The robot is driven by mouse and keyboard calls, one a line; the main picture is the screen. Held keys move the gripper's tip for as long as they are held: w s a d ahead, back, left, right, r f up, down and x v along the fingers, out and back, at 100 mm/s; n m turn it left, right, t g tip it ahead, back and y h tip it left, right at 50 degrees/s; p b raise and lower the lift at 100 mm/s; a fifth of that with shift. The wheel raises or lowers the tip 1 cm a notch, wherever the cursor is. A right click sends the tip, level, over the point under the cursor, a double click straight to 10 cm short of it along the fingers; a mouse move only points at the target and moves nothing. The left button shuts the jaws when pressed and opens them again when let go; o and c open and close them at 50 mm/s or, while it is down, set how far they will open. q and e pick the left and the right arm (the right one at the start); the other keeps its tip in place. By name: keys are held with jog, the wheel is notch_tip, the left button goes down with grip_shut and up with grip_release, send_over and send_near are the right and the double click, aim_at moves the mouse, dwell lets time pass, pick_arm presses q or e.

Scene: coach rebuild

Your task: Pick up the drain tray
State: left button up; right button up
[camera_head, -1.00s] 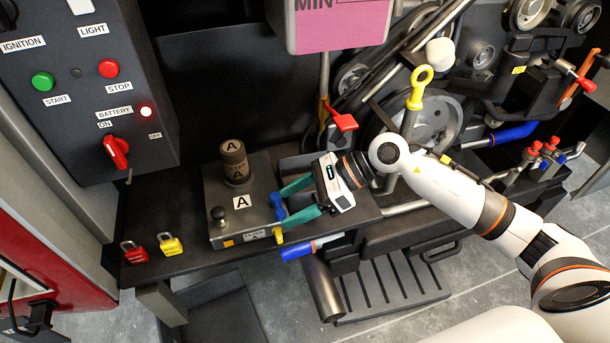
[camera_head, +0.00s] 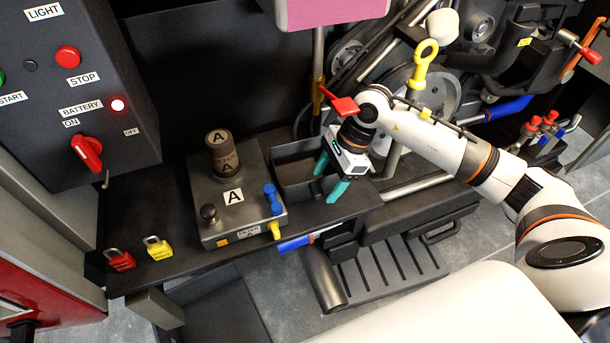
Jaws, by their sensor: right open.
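A black open-topped tray (camera_head: 294,191), which looks like the drain tray, sits on the dark bench beside a grey filter block. It looks empty; its right end is partly hidden by my right gripper. My right gripper (camera_head: 325,186) comes in from the right and points down and left, with its teal fingers apart at the tray's right end. It holds nothing. I cannot tell whether a finger touches the tray wall. My left gripper is not in view.
The grey filter block (camera_head: 212,222) marked A carries a brown canister (camera_head: 223,155), a blue handle (camera_head: 271,197) and a yellow tap (camera_head: 275,230). Red (camera_head: 119,260) and yellow (camera_head: 157,247) padlocks lie at left. A red lever (camera_head: 342,104) is close to my right wrist.

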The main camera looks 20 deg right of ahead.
aim_at(313, 206)
jog(key=shift+x, duration=0.85)
jog(key=x, duration=0.1)
jog(key=b+x, duration=0.1)
jog(key=x, duration=0.1)
jog(key=b+x, duration=0.1)
jog(key=shift+w+a+f, duration=0.15)
jog(key=shift+w+a, duration=0.2)
jog(key=shift+f, duration=0.25)
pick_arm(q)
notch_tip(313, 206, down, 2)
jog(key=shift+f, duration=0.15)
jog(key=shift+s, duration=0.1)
pick_arm(e)
jog(key=shift+r, duration=0.1)
jog(key=c, duration=1.2)
